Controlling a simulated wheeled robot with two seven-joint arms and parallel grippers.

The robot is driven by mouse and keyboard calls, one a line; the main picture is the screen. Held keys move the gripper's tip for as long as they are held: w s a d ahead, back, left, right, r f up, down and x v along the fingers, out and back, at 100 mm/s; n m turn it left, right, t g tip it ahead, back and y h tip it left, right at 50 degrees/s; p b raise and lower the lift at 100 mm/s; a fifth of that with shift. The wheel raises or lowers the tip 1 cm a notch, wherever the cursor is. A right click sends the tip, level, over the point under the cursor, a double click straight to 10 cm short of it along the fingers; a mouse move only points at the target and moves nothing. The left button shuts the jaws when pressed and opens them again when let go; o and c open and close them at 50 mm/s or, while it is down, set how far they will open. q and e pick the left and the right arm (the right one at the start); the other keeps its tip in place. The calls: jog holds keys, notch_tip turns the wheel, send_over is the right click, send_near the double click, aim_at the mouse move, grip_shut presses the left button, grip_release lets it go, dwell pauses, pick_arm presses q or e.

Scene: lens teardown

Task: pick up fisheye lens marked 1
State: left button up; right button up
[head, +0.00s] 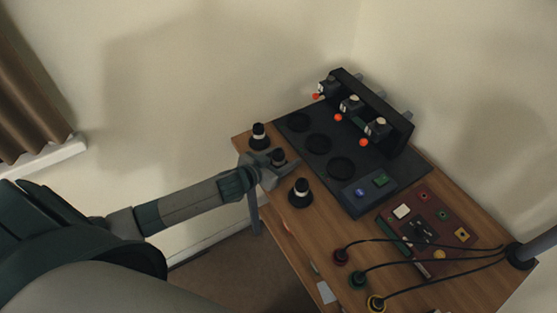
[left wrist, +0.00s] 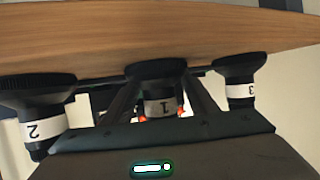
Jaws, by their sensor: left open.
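The fisheye lens marked 1 (head: 278,155) is a black, wide-based lens with a pale band, standing on the left part of the wooden table. In the left wrist view, which looks upside down, the lens (left wrist: 158,82) shows its label 1 between the two fingers. My left gripper (head: 284,165) is open around it, one finger on each side; I cannot tell whether either finger touches it. The lens marked 2 (left wrist: 35,108) and the lens marked 3 (left wrist: 240,92) stand on either side, outside the fingers. My right gripper is not in view.
The neighbouring lenses stand close, one behind (head: 258,137) and one in front (head: 300,194). A black board (head: 355,180) with round recesses and a rack (head: 372,112) lies to the right. A red panel (head: 445,213) and cables with coloured plugs (head: 358,280) occupy the front right.

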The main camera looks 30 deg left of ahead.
pick_arm(q)
jog(key=shift+w+d+f, duration=0.15)
jog(key=shift+w+f, duration=0.05)
jog(key=shift+w, duration=0.2)
jog(key=shift+s, duration=0.1)
jog(key=c, duration=1.3)
